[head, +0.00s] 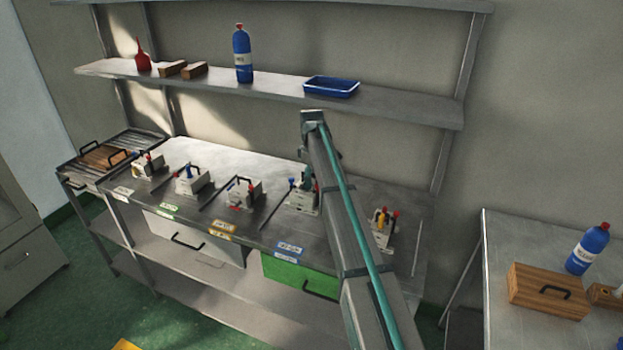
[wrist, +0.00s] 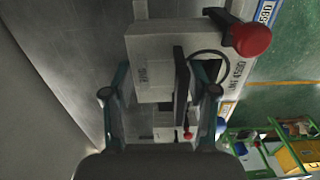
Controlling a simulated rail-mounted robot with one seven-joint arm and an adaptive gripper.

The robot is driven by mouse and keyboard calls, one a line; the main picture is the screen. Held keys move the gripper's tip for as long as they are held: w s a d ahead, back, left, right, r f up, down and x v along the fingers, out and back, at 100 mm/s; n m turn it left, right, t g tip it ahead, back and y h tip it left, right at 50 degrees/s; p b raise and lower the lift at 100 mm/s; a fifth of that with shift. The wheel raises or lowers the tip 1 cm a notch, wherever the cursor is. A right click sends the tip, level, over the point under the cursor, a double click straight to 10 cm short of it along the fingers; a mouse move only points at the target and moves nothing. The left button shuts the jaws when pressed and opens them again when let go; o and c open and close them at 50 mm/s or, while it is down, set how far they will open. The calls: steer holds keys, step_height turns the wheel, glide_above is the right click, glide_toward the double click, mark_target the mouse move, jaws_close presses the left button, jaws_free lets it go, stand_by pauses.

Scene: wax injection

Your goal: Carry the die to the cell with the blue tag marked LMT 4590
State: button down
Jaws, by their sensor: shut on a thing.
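The die (wrist: 155,55) is a pale grey block with a black handle (wrist: 181,80) and a red knob (wrist: 246,38). Its side carries lettering that looks like LMT 4590. My gripper (wrist: 163,108) is shut on the die, its two fingers on either side of the handle. In the head view my gripper (head: 307,181) is over the fourth cell from the left, with the die (head: 302,203) under it, partly hidden by my arm. A blue-edged tag (head: 289,248) sits at this cell's front edge; a blue tag (wrist: 266,12) also shows in the wrist view. Whether the die touches the bench is unclear.
Other dies stand on the bench, including one on the left (head: 148,166) and one at the right (head: 382,238). Thin dividers separate the cells. A shelf (head: 405,105) with a blue tray (head: 331,87) hangs behind. A side table (head: 500,260) stands right.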

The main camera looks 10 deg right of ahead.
mark_target(312, 190)
steer(key=shift+f+b, duration=1.1)
steer(key=shift+f, duration=1.7)
steer(key=shift+f, duration=1.05)
stand_by(0.7)
steer(key=shift+c, duration=1.2)
jaws_free()
steer(key=shift+s, duration=0.15)
steer(key=shift+f, duration=0.15)
step_height(312, 190, up, 12)
steer(key=shift+r, duration=0.1)
